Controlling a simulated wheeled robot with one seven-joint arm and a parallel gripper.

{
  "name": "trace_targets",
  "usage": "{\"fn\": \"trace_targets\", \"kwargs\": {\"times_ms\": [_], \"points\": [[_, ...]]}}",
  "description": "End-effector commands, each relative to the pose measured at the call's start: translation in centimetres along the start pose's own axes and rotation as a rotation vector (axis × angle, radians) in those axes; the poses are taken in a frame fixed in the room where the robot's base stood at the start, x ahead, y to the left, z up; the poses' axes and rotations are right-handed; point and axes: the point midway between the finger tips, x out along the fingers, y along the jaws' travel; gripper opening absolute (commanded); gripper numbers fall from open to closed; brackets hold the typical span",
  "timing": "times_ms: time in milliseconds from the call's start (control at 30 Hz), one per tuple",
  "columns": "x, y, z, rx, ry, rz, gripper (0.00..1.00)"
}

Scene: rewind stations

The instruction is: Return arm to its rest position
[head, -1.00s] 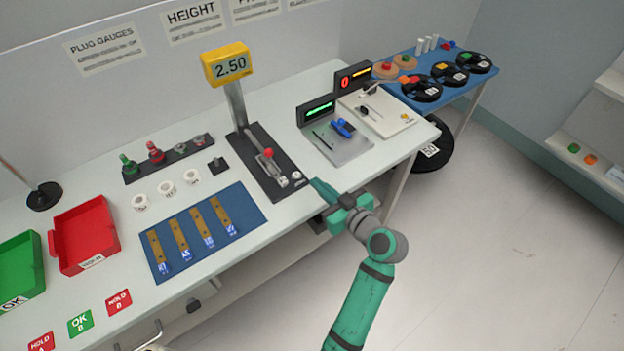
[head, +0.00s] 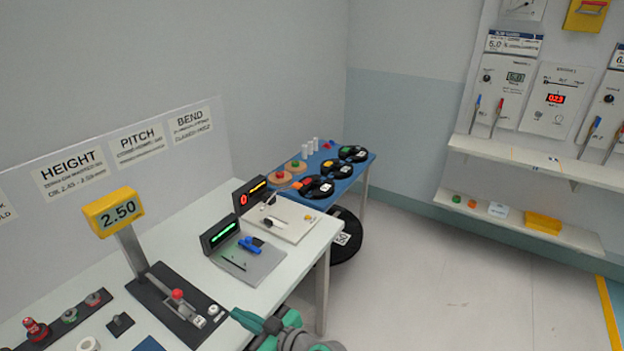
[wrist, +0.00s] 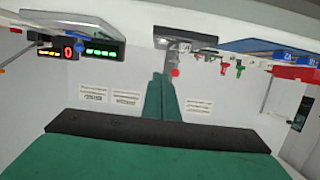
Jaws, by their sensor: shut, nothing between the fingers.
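My gripper (head: 247,318) shows at the bottom of the head view, beside the front edge of the white bench (head: 284,288), near the height gauge. Its green fingers are together with nothing between them. In the wrist view the green fingers (wrist: 160,100) point toward the wall signs and lie side by side. My arm is folded low at the bottom edge, and most of it is cut off by the head view.
The height gauge with a yellow 2.50 display (head: 113,211) stands left of my gripper. A grey plate with a blue part (head: 250,244) lies beyond it. A blue table (head: 362,162) with black reels stands behind. Shelves (head: 530,150) line the right wall; the floor between is clear.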

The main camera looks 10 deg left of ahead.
Motion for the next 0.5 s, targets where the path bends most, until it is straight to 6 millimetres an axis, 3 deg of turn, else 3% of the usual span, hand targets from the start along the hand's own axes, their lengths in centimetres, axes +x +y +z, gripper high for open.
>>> {"fn": "trace_targets", "kwargs": {"times_ms": [133, 233, 500], "points": [[-0.9, 0.3, 2.5, 0.046, -0.027, 0.061, 0.0], [-2.4, 0.5, 5.7, 0.103, -0.059, 0.152, 0.0], [-9.0, 0.1, 14.6, 0.248, -0.134, 0.449, 0.0]]}}
